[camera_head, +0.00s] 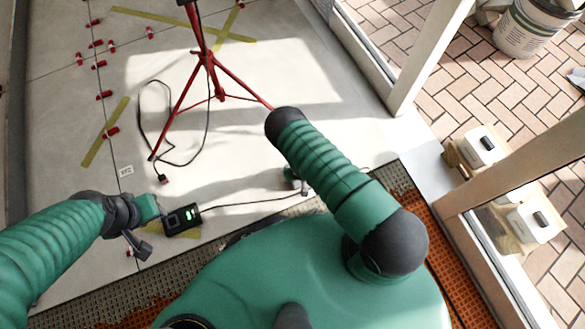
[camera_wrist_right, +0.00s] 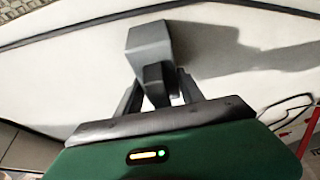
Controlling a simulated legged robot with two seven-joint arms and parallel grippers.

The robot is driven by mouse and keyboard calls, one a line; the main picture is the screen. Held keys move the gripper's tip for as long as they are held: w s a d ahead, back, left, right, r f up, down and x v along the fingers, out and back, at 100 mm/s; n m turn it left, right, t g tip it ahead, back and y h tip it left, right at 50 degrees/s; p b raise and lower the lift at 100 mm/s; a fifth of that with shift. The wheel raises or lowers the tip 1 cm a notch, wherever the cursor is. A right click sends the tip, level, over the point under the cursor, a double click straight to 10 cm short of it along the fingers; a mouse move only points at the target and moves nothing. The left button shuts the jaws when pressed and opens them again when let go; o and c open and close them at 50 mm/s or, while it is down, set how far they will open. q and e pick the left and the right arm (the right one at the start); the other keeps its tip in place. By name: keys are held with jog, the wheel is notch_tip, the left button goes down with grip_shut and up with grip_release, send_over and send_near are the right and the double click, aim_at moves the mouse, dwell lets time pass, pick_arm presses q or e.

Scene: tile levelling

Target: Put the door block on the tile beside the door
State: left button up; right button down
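The door block appears to be the grey, angular block (camera_wrist_right: 149,42) in the right wrist view, over the pale tile (camera_wrist_right: 85,62). My right gripper (camera_wrist_right: 158,82) has a finger at each side of its near end and looks closed on it; a dark stub shows between the fingers. A broad shadow falls right of the block; I cannot tell if it touches the tile. In the head view my right gripper (camera_head: 297,181) is small and mostly hidden by my arm. My left gripper (camera_head: 140,228) is at the lower left; its fingers are unclear. The door frame (camera_head: 385,65) stands at the right.
A black device (camera_head: 182,220) with green lights and a cable lies close to my left gripper. A red tripod (camera_head: 207,75) stands on the tiles. Several red clips (camera_head: 103,95) line the joints. White boxes (camera_head: 482,147) and a bucket (camera_head: 530,28) are beyond the frame.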

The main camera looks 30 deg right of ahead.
jog(key=c, duration=0.7)
grip_release()
jog(key=shift+d+f, duration=0.1)
jog(key=p+v, duration=0.7)
jog(key=v, duration=0.5)
jog(key=w+a+r, duration=0.1)
jog(key=w+r, duration=0.2)
jog(key=r, duration=0.7)
jog(key=w+r, duration=0.3)
jog(key=r, duration=0.7)
jog(key=shift+n+g, duration=0.3)
jog(key=shift+g, duration=0.6)
jog(key=s+r, duration=0.4)
jog(key=r, duration=0.2)
jog(key=s+a+r, duration=0.1)
jog(key=s+r, duration=0.2)
jog(key=r, duration=0.4)
jog(key=s+r, duration=0.4)
jog(key=r, duration=0.2)
jog(key=shift+s+a+r, duration=0.3)
jog(key=shift+a, duration=0.05)
